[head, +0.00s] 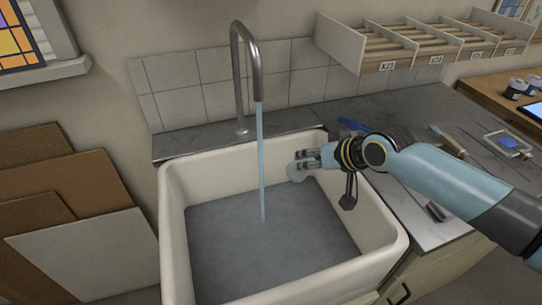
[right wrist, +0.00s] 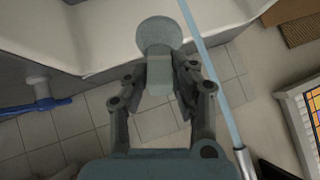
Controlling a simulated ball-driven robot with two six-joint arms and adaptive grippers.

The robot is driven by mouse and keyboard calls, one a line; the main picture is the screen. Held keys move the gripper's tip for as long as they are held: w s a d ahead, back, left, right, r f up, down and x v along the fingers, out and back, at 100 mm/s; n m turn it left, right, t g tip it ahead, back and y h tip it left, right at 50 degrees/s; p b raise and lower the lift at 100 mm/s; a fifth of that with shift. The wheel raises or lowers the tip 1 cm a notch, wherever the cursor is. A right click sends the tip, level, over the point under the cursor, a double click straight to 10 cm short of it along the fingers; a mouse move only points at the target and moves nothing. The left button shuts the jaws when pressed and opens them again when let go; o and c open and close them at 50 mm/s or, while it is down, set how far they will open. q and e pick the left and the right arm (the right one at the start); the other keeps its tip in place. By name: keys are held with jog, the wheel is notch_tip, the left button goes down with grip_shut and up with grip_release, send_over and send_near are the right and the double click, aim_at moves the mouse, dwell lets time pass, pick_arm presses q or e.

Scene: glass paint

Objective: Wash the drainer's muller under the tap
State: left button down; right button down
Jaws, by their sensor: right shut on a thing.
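My right gripper (head: 312,160) is shut on the muller (head: 297,173), a pale grey-green glass piece with a round, wide end. It is held over the right part of the white sink (head: 176,190), to the right of the running water (head: 261,150) and apart from it in the head view. In the right wrist view, the gripper (right wrist: 160,92) grips the muller's narrow part, with the round end (right wrist: 160,34) beyond the fingertips. The stream (right wrist: 203,55) runs just right of the muller there. The tap (head: 240,75) stands behind the sink. My left gripper is not in view.
A grey counter (head: 415,115) right of the sink holds a blue item (head: 354,125), a brush-like tool (head: 447,141) and a framed plate with blue paint (head: 508,142). A wall rack (head: 340,45) hangs above. Boards (head: 85,245) lean at the left. The sink's left side is clear.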

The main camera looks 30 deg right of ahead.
jog(key=s+d+r, duration=0.2)
jog(key=s+r, duration=0.2)
jog(key=shift+s+d, duration=0.15)
dwell(0.9)
